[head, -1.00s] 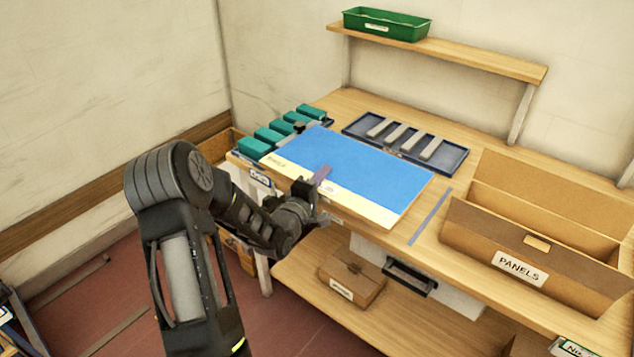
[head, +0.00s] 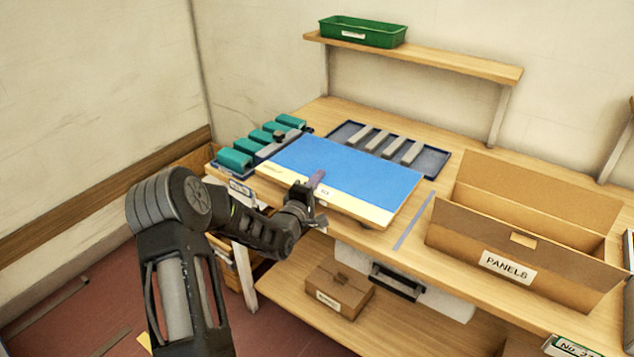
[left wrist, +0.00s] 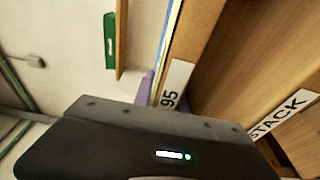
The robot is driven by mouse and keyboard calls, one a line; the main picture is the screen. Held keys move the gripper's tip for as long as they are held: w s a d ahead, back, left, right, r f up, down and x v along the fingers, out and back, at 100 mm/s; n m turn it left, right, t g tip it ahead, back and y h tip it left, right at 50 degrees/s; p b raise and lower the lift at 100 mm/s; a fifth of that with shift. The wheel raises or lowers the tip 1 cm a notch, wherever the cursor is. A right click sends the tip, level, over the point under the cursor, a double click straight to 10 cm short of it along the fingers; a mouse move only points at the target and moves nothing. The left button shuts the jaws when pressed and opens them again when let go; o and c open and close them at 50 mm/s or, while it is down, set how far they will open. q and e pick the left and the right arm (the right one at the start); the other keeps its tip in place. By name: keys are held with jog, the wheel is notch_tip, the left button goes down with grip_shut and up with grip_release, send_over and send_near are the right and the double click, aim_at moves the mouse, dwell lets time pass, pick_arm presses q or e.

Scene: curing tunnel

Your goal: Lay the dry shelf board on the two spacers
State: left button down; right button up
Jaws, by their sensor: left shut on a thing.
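The shelf board (head: 345,172), blue on top with a cream front strip, is level over the left part of the workbench. My left gripper (head: 314,188) is shut on the middle of its front edge. Its purple finger pad lies on the top face. In the left wrist view the board's edge (left wrist: 172,32) runs up from the purple finger (left wrist: 148,88). Several grey bars, perhaps spacers, lie in a blue tray (head: 437,164) behind the board. The space under the board is mostly hidden, so I cannot tell whether it rests on spacers. My right gripper is not in view.
Teal blocks (head: 235,158) stand in a tray at the left. A grey bar (head: 272,147) shows beside the board's left edge. A cardboard PANELS box (head: 480,240) stands at the right. A wall shelf (head: 450,65) holds a green bin (head: 362,32). A blue strip (head: 413,222) marks the bench.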

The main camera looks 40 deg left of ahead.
pick_arm(q)
jog(key=shift+f+b, duration=1.2)
jog(key=shift+f, duration=0.2)
jog(key=shift+f+b, duration=0.6)
jog(key=shift+b, duration=0.1)
jog(key=c, duration=1.3)
grip_release()
jog(key=shift+f, duration=0.1)
jog(key=shift+s+f, duration=0.15)
jog(key=shift+f, duration=0.1)
jog(key=v, duration=0.5)
jog(key=b+v, duration=0.1)
jog(key=v, duration=0.1)
jog(key=shift+s+d+r, duration=0.1)
jog(key=shift+s+r, duration=0.15)
jog(key=shift+s, duration=0.1)
jog(key=shift+w+r, duration=0.1)
